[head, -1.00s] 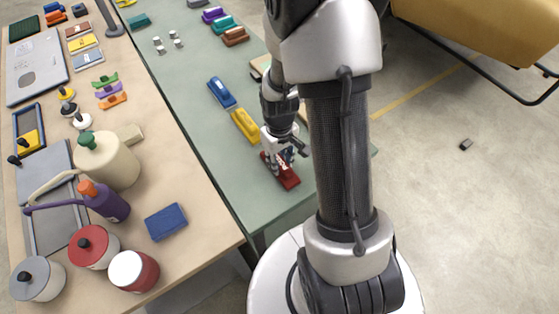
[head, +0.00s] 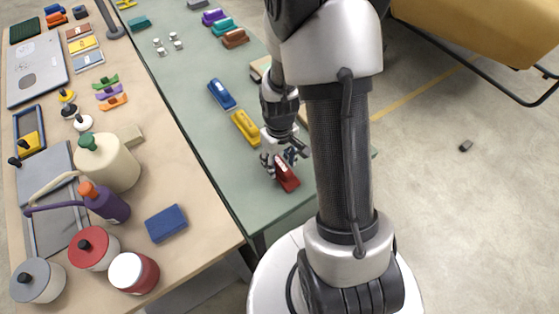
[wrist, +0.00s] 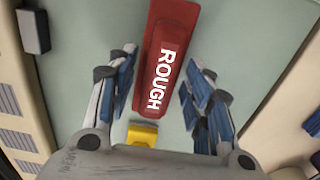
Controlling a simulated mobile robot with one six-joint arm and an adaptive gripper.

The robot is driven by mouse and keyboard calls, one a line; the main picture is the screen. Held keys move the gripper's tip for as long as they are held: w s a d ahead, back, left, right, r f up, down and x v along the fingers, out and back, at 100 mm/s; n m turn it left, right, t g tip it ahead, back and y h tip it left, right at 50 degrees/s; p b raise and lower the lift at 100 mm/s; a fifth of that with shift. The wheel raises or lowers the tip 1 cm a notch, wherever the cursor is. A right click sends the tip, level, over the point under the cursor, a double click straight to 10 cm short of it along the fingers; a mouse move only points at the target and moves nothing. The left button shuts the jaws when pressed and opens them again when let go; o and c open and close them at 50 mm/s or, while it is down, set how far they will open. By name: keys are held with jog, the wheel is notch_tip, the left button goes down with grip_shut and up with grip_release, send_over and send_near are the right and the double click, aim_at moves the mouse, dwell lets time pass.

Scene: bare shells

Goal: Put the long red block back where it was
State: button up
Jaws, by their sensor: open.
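The long red block (head: 287,179) lies on the green table near its front end, in line with the blue and yellow blocks. In the wrist view the red block (wrist: 166,52) shows white "ROUGH" lettering on top. My gripper (head: 284,158) is open just over the block's far end. In the wrist view my gripper's fingers (wrist: 158,95) stand apart on either side of the block, with gaps showing. In the head view my gripper hides part of the block.
The yellow block (head: 246,127) and blue block (head: 221,93) lie farther back on the green table (head: 190,95). A beige table (head: 190,255) at left carries a blue box (head: 166,223), a cream kettle (head: 106,162) and pots. Green surface beside the red block is clear.

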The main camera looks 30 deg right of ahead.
notch_tip(320, 180, up, 12)
jog(key=p, duration=0.4)
notch_tip(320, 180, up, 13)
jog(key=t, duration=0.2)
send_over(279, 162)
jog(key=s+a, duration=0.4)
jog(key=a, duration=0.2)
jog(key=s+a+r+t, duration=0.2)
jog(key=s+a+r, duration=0.2)
jog(key=s, duration=0.5)
notch_tip(279, 162, up, 2)
jog(key=shift+s+a+r+t, duration=0.2)
jog(key=shift+s+a+t, duration=0.1)
jog(key=shift+s, duration=0.1)
